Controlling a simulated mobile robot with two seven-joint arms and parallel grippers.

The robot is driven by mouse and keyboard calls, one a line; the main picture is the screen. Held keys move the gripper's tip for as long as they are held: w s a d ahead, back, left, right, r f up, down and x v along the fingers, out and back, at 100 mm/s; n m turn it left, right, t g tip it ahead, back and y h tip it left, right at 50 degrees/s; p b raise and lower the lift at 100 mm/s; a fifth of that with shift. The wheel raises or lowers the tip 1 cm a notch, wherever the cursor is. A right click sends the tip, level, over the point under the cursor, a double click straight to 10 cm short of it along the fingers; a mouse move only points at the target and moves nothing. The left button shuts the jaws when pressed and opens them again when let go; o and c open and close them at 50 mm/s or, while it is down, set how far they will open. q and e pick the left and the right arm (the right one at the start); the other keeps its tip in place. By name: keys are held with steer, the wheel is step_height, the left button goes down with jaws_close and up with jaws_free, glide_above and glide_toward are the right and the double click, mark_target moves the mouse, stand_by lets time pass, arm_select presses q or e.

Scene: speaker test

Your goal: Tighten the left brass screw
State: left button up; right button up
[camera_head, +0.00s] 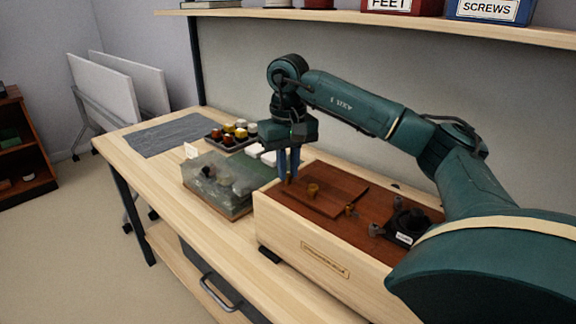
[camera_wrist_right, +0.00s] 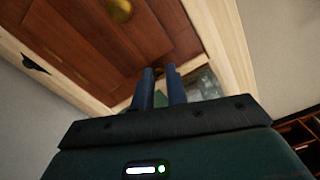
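The wooden box (camera_head: 300,238) on the bench has a red-brown top with brass screws. The left brass screw (camera_head: 289,180) is at the fingertips of my right gripper (camera_head: 289,176), which points down at the top. In the wrist view a brass piece (camera_wrist_right: 160,70) shows at the tips of my right gripper (camera_wrist_right: 160,74), partly hidden. The blue fingers stand a narrow gap apart; I cannot tell whether they press on the screw. My left gripper is not in view.
Left of the box stands a clear case (camera_head: 218,187) with a wooden base. Behind it is a dark tray (camera_head: 230,136) of small jars. A grey mat (camera_head: 175,134) lies at the far left. A black part (camera_head: 408,222) sits on the box's right. A shelf (camera_head: 400,24) runs above.

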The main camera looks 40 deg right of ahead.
jaws_close()
